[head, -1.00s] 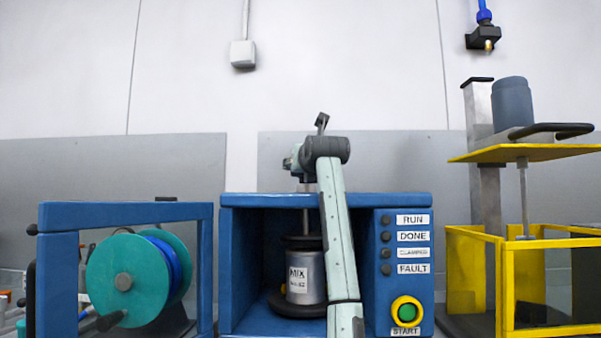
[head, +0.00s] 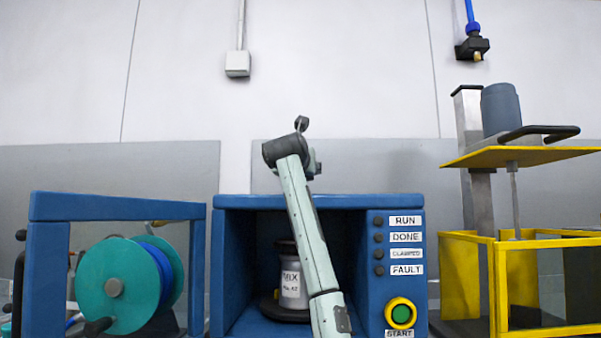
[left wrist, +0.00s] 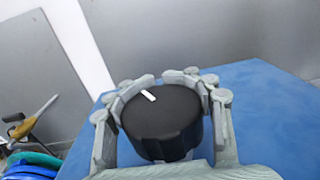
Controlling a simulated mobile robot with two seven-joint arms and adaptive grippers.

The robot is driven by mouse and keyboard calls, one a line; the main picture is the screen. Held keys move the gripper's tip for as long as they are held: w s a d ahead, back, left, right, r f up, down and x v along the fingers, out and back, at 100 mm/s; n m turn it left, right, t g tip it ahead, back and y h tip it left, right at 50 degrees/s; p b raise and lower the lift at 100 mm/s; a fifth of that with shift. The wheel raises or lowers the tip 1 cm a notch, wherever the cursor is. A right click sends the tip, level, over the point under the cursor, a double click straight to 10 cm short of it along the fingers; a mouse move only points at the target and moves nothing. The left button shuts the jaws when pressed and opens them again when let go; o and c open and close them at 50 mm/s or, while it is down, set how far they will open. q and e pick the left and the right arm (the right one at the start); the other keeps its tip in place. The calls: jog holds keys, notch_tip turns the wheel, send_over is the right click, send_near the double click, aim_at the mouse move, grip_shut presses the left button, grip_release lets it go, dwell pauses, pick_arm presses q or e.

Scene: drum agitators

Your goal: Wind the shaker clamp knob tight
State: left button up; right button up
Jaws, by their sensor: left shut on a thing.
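The shaker clamp knob (left wrist: 165,122) is black and round with a white mark on top, pointing to the upper left in the left wrist view. It sits above the blue top of the shaker (left wrist: 268,95). My left gripper (left wrist: 168,82) is shut on it, with fingers around both sides. In the head view the blue shaker cabinet (head: 235,202) holds a grey can labelled MIX (head: 291,278). My left arm crosses in front of the cabinet and hides the knob and clamp screw there. My right gripper is not in view.
A teal reel in a blue frame (head: 45,255) stands at the left. A yellow frame with a motor (head: 502,110) stands at the right. The shaker's panel has dark lamps and a green START button (head: 401,314).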

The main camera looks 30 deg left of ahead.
pick_arm(q)
jog(key=o, duration=1.4)
jog(key=v, duration=1.2)
jog(key=shift+f, duration=0.1)
